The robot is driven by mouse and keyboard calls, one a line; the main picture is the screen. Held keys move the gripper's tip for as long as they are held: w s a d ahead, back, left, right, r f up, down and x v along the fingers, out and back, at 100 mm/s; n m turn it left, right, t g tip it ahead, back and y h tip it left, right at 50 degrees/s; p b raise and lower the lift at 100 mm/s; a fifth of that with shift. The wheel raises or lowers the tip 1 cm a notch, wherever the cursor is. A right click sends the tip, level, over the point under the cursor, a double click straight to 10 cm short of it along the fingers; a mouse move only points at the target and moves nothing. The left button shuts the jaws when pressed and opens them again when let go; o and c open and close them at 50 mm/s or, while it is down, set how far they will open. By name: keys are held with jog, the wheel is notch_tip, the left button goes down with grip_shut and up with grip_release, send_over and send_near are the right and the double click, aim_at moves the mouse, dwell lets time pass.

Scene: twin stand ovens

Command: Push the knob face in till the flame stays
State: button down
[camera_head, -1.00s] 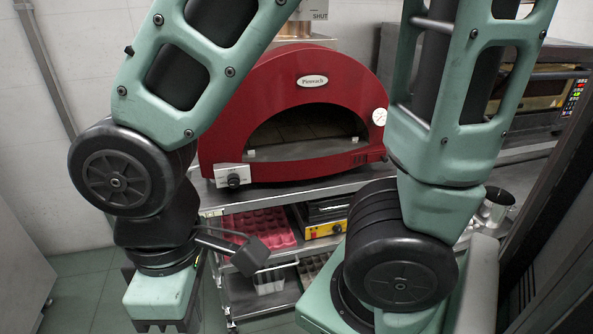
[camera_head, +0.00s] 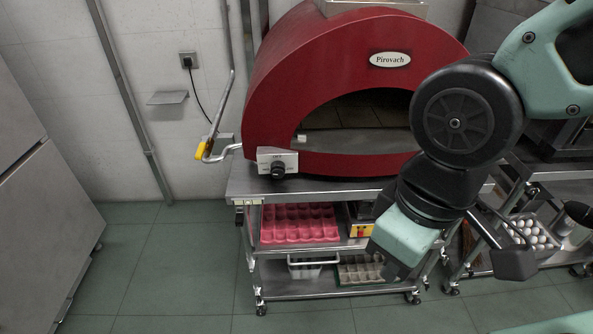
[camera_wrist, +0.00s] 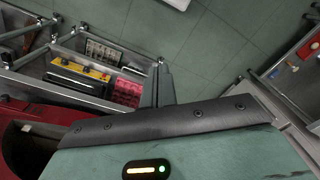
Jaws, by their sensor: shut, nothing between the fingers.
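The red domed oven (camera_head: 262,110), labelled Pirovach, stands on a metal stand. Its black round knob (camera_head: 278,170) sits on a small white plate (camera_head: 264,158) at the oven's lower left front. The knob is in plain view, and nothing touches it. No flame shows in the visible part of the oven mouth. My gripper (camera_head: 382,268) hangs to the right of and below the knob, in front of the stand, well apart from it. It is shut and empty. In the wrist view my fingers (camera_wrist: 157,90) show as a narrow grey shape; the knob is not seen there.
A pipe with a yellow-handled valve (camera_head: 202,151) is left of the oven. The stand's top (camera_head: 245,186) juts out below the knob; pink egg trays (camera_head: 299,222) lie on its shelf. A grey cabinet (camera_head: 40,190) stands at far left, with clear floor (camera_head: 175,265) between.

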aim_at(278, 173)
jog(key=w+a+f+m+t+y+b, duration=0.2)
jog(key=w+a+f+t+y+b, duration=0.1)
jog(key=w, duration=0.5)
jog(key=w+a+f+m+t+y+b, duration=0.2)
jog(key=w+a+f+t+y+b, duration=0.2)
jog(key=w+f, duration=0.4)
jog(key=w+a+f+m+t+y+b, duration=0.2)
jog(key=w+a+f+t+b, duration=0.3)
jog(key=w, duration=0.3)
jog(key=shift+w+a+f+m+y, duration=0.35)
jog(key=shift+a+f+y, duration=0.1)
jog(key=shift+f+y, duration=0.3)
jog(key=shift+r, duration=0.1)
jog(key=w, duration=0.8)
jog(key=shift+w+p, duration=0.4)
jog(key=shift+p, duration=0.05)
jog(key=shift+w+d, duration=0.1)
